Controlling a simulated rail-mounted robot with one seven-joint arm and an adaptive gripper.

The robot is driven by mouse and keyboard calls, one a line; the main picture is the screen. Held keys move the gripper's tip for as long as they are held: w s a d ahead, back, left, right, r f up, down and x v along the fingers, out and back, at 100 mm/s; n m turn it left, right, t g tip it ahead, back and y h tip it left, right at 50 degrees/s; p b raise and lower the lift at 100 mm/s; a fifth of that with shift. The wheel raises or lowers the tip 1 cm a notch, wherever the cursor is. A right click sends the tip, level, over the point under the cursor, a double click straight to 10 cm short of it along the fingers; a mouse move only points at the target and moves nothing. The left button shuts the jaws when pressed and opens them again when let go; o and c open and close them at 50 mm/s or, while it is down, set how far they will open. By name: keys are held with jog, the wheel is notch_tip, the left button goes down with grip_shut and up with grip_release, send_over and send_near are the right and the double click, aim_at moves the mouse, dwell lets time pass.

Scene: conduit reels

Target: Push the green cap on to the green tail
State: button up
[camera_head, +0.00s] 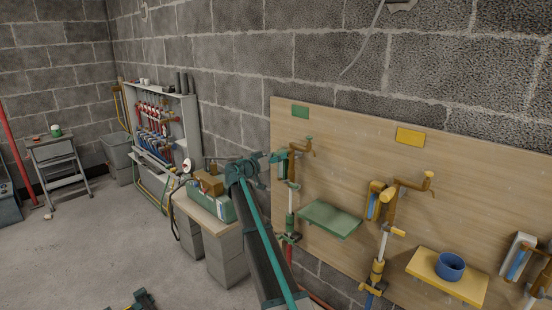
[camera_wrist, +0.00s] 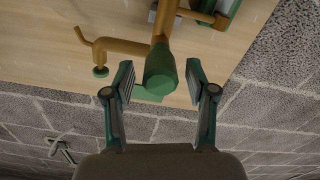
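In the wrist view a dark green cylinder (camera_wrist: 160,74), which looks like the green cap, stands between my fingertips at the end of a bronze tube (camera_wrist: 163,22). Whether it is seated on the green tail cannot be told; the tail is not clearly seen. My gripper (camera_wrist: 160,77) is open around it, with a narrow gap on each side. In the head view my gripper (camera_head: 281,157) is at the left station on the wooden board, beside its bronze crank (camera_head: 303,148). My gripper hides the cap there. The green shelf (camera_head: 329,219) below right is empty.
The crank's arm (camera_wrist: 112,46) with a green knob sticks out left of my fingers in the wrist view. A yellow station (camera_head: 388,205) stands to the right, and its yellow shelf (camera_head: 470,288) holds a blue ring (camera_head: 450,266). A bench (camera_head: 208,207) stands at left.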

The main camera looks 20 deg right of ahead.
jog(key=shift+a, duration=0.1)
jog(key=v, duration=1.2)
jog(key=s+a+f+n+g+y, duration=0.2)
jog(key=s+f+n+y, duration=0.3)
jog(key=f, duration=0.9)
jog(key=s+a+f+n+g+y, duration=0.15)
jog(key=s+f, duration=0.55)
jog(key=f, duration=0.7)
jog(key=s+a+f+n+g+y, duration=0.2)
jog(key=s+a+f+y, duration=0.1)
jog(key=s+f, duration=0.65)
jog(key=s+a+f+n+g+y, duration=0.1)
jog(key=s+a+f+n+y, duration=0.15)
jog(key=s+f, duration=0.75)
jog(key=s+a+f+g+y, duration=0.25)
jog(key=s+f, duration=0.25)
jog(key=s, duration=0.8)
jog(key=s+a+f+g+y, duration=0.1)
jog(key=s+a+f+g, duration=0.35)
jog(key=s, duration=0.95)
jog(key=s+a+f+g+y, duration=0.15)
jog(key=s+f, duration=0.45)
jog(key=s, duration=0.7)
notch_tip(320, 180, up, 14)
jog(key=w+t+p, duration=0.1)
jog(key=p, duration=1.3)
jog(key=shift+a+p, duration=0.2)
jog(key=shift+p, duration=0.2)
